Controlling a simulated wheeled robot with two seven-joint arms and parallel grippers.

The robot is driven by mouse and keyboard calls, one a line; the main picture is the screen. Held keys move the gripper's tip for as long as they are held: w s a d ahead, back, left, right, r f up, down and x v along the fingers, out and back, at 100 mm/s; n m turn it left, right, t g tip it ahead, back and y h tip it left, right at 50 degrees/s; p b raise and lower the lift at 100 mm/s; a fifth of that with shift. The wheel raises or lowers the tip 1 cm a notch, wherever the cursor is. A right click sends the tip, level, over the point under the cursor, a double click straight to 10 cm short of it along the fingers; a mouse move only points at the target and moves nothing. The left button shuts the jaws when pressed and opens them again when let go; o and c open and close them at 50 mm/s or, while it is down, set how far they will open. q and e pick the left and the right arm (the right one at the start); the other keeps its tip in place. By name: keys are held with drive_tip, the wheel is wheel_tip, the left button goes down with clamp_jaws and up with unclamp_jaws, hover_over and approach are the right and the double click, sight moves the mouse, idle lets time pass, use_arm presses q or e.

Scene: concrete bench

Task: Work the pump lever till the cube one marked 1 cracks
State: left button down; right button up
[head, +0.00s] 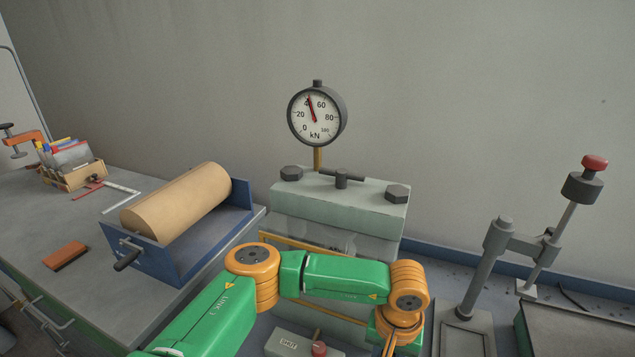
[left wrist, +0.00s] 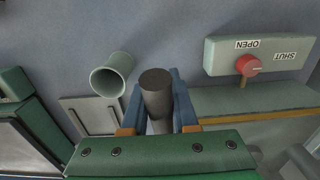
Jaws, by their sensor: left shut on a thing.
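My left gripper (left wrist: 158,100) is shut on a dark grey round bar, the pump lever (left wrist: 157,92), whose end pokes out between the blue fingers. In the head view my green left arm reaches across the front of the press (head: 340,205), and its jaws are low in the picture, largely hidden. The lever cannot be made out there. The dial gauge (head: 316,114) above the press has its red needle at about 40 kN. Cube one and its mark are not clearly visible behind the clear guard and my arm. My right gripper is out of view.
A red valve knob (left wrist: 248,65) sits between OPEN and SHUT labels, its pale mark toward SHUT. A post stand (head: 500,245) with a red-knobbed rod (head: 594,163) stands right.

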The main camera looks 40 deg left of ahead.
use_arm(q)
drive_tip(key=shift+s+f, duration=0.3)
drive_tip(key=shift+f, duration=0.65)
drive_tip(key=r, duration=0.2)
drive_tip(key=w+r, duration=0.1)
drive_tip(key=r, duration=0.1)
drive_tip(key=w+r, duration=0.1)
drive_tip(key=r, duration=0.1)
drive_tip(key=shift+w+a, duration=0.15)
drive_tip(key=shift+a, duration=0.1)
drive_tip(key=c, duration=0.6)
unclamp_jaws()
drive_tip(key=shift+r, duration=0.35)
wheel_tip(320, 180, up, 6)
drive_tip(key=shift+r+b, duration=0.1)
drive_tip(key=shift+b, duration=0.7)
wheel_tip(320, 180, up, 7)
drive_tip(key=p, duration=0.6)
drive_tip(key=shift+r, duration=0.15)
